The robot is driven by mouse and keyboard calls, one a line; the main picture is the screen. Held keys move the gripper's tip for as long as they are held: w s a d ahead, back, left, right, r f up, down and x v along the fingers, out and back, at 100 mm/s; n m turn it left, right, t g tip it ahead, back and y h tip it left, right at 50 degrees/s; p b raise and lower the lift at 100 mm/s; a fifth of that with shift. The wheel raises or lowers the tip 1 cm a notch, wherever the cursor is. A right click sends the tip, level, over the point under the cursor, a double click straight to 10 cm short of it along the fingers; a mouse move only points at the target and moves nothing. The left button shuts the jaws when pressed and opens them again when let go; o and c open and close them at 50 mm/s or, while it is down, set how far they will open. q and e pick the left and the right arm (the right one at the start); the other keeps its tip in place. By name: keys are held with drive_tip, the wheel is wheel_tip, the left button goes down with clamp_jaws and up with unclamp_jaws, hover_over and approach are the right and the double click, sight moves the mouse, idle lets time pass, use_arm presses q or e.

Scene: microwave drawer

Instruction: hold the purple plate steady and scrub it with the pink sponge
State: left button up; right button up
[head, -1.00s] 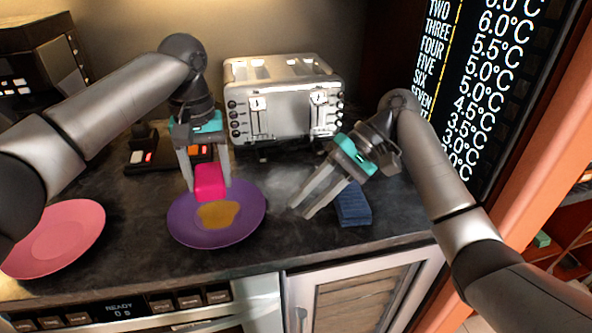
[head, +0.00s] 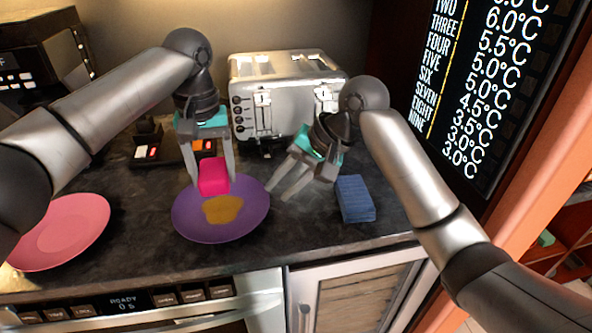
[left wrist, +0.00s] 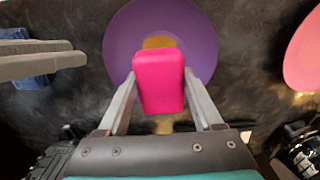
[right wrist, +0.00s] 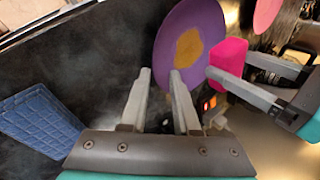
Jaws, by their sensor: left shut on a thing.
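The purple plate (head: 188,222) lies on the dark counter with a brownish-yellow smear (head: 222,208) on it. My left gripper (head: 213,180) is shut on the pink sponge (head: 214,177) and holds it over the back part of the plate. In the left wrist view the sponge (left wrist: 158,82) hides part of the smear. My right gripper (head: 276,192) is open and empty, with its fingertips close to the plate's right edge. In the right wrist view the plate (right wrist: 172,45) is just beyond the fingertips; I cannot tell whether they touch it.
A blue sponge (head: 355,199) lies on the counter at the right. A pink plate (head: 62,232) lies at the left. A silver toaster (head: 285,95) stands behind. A control box (head: 150,152) with lit buttons sits behind the plate. The counter's front edge is near.

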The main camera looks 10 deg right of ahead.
sight(261, 208)
drive_tip(key=x, duration=0.6)
drive_tip(key=shift+a+f, duration=0.15)
drive_tip(key=shift+f, duration=0.1)
clamp_jaws()
drive_tip(key=shift+o, duration=1.3)
unclamp_jaws()
clamp_jaws()
